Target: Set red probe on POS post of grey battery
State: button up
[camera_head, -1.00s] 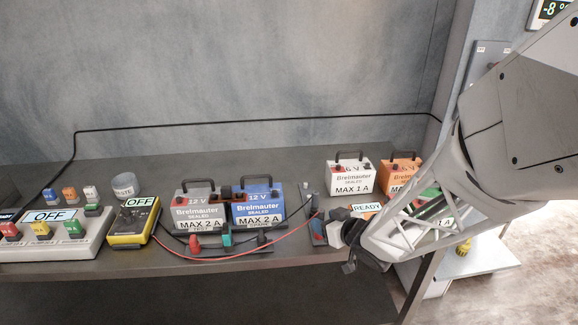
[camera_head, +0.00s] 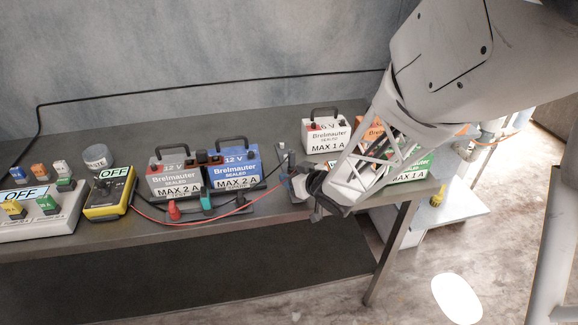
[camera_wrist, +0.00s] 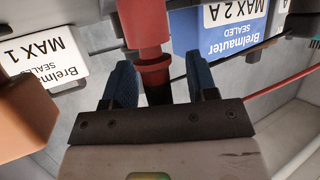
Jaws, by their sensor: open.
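The grey battery (camera_head: 172,181), marked 12 V and MAX 2 A, stands upright left of the blue battery (camera_head: 236,170). A small red post (camera_head: 155,162) shows on the left of its top. My gripper (camera_head: 298,190) is at the table's front edge, right of both batteries. In the wrist view its blue fingers (camera_wrist: 156,82) are open on either side of a red cylinder with a collar and dark lower part (camera_wrist: 152,35), which looks like the red probe. I cannot tell whether either finger touches it. The grey battery is not seen in the wrist view.
A red piece (camera_head: 174,211) and a teal piece (camera_head: 206,203) stand before the batteries. Red and black leads cross the table front. The yellow meter (camera_head: 110,192) and OFF panel (camera_head: 38,222) are left; a white battery (camera_head: 325,132) stands behind my gripper.

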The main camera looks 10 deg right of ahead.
grip_shut()
jog(key=shift+r, duration=0.15)
jog(key=shift+r, duration=0.9)
jog(key=shift+s+r, duration=0.4)
jog(key=shift+r, duration=0.35)
jog(key=s+r, duration=0.1)
jog(key=s, duration=1.4)
jog(key=shift+d+r, duration=0.2)
jog(key=shift+d, duration=0.15)
jog(key=shift+s+r, duration=0.1)
jog(key=shift+r, duration=0.3)
jog(key=shift+r, duration=0.3)
jog(key=shift+r, duration=0.25)
